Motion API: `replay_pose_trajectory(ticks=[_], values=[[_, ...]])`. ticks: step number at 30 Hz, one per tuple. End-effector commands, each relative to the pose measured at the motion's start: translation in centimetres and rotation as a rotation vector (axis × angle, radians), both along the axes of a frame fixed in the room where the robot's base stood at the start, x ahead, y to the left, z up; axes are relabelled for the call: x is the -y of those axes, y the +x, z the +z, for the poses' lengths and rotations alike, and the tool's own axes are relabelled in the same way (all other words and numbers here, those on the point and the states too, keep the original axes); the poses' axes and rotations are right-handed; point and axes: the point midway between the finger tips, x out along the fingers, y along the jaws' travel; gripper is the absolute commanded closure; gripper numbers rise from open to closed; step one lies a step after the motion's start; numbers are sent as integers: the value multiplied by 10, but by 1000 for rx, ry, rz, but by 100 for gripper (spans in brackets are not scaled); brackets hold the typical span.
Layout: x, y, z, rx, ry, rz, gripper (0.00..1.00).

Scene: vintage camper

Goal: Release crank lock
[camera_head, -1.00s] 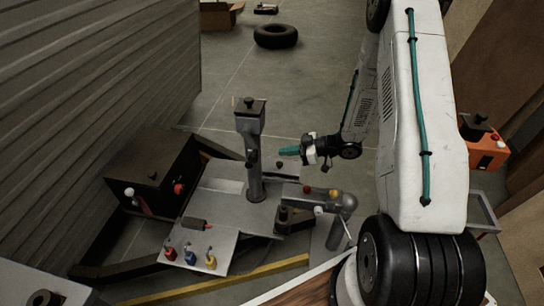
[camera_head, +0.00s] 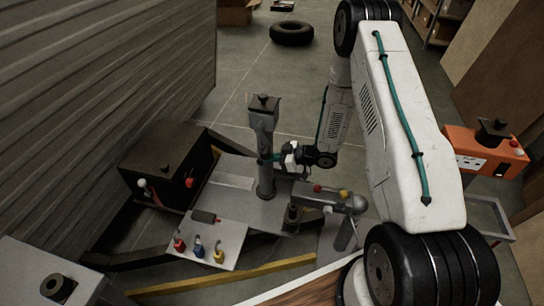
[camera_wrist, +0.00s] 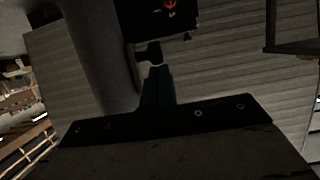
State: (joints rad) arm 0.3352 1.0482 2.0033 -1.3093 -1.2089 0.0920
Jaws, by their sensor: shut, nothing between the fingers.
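A grey upright post (camera_head: 263,140) with a dark knob on top (camera_head: 263,103) stands on a metal plate (camera_head: 240,205). My gripper (camera_head: 270,158) has teal fingers and is at the right side of the post, about mid-height. In the wrist view its fingers (camera_wrist: 158,85) are together and empty, pointing at a small dark lever-like piece (camera_wrist: 149,52). The tips are close to this piece; I cannot tell whether they touch it. Which part is the crank lock is unclear. The post (camera_wrist: 98,50) fills the left of the wrist view.
A dark box (camera_head: 165,165) with a red knob stands left of the post. Red, blue and yellow padlock-like pieces (camera_head: 198,247) sit at the plate's front. A horizontal grey cylinder (camera_head: 335,200) lies to the right. An orange box (camera_head: 485,150) stands far right. Open floor lies behind.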

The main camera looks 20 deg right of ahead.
Motion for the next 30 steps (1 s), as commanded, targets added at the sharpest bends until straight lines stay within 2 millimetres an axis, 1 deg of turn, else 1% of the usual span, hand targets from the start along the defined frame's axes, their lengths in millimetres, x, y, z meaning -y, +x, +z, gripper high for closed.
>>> replay_pose_trajectory(ticks=[5, 7, 13, 16, 26, 29, 30], values=[[0, 0, 0, 0, 0, 0, 100], [0, 0, -3, -1, 1, 0, 100], [0, -1, -29, -4, 1, -1, 100], [0, 0, -37, -1, 1, 0, 100], [0, -1, -36, -2, -1, 2, 100], [1, -1, -29, 0, -1, 2, 100], [2, -2, -24, 1, -1, 3, 100]])
